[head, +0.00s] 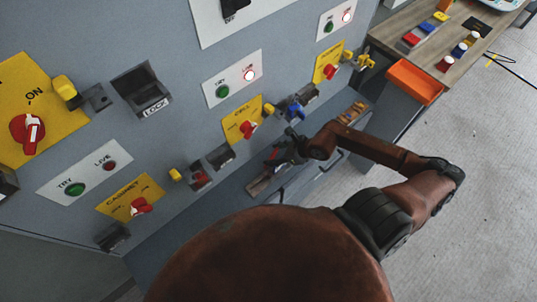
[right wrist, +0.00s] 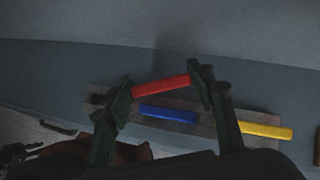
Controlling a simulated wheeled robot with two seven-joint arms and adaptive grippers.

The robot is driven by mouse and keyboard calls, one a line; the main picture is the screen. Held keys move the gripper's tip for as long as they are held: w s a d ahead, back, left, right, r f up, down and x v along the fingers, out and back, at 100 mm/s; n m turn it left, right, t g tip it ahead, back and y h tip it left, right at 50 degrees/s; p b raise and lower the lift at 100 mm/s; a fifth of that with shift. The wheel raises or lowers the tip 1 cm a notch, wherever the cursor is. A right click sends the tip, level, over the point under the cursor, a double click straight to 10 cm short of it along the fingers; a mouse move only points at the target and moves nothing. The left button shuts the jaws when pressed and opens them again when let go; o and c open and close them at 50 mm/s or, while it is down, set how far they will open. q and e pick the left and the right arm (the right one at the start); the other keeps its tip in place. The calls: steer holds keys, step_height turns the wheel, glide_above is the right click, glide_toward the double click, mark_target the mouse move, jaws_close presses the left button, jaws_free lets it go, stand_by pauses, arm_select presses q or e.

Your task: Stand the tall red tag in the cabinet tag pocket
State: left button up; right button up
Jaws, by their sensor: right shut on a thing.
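The red tag (right wrist: 161,86) is a slim red bar held crosswise between the fingertips of my right gripper (right wrist: 162,84) in the right wrist view. It appears above a rack (right wrist: 208,131), apart from the blue and yellow tags there. In the head view my right gripper (head: 284,156) is low in front of the grey cabinet face, and it mostly hides the tag. The yellow CABINET plate (head: 120,204) with its red switch is at the lower left. A dark box-like holder (head: 112,237) sits below that plate; I cannot tell whether it is the tag pocket. My left gripper is not in view.
A blue tag (right wrist: 168,114) and a yellow tag (right wrist: 266,131) lie on the rack. Other switches, lamps and dark holders (head: 220,156) stick out from the panel. An orange bin (head: 414,82) and a wooden bench (head: 430,40) stand at the upper right.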

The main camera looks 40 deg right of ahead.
steer(key=shift+w+a+f, duration=0.15)
steer(key=shift+f, duration=0.55)
steer(key=shift+w+a+r+g, duration=0.1)
steer(key=shift+w+r+g, duration=0.25)
steer(key=shift+r, duration=0.1)
steer(key=shift+w+a+g+h+p, duration=0.35)
steer(key=shift+w+g+h+p, duration=0.35)
steer(key=shift+g, duration=0.45)
steer(key=shift+s+f, duration=0.15)
steer(key=shift+f, duration=0.7)
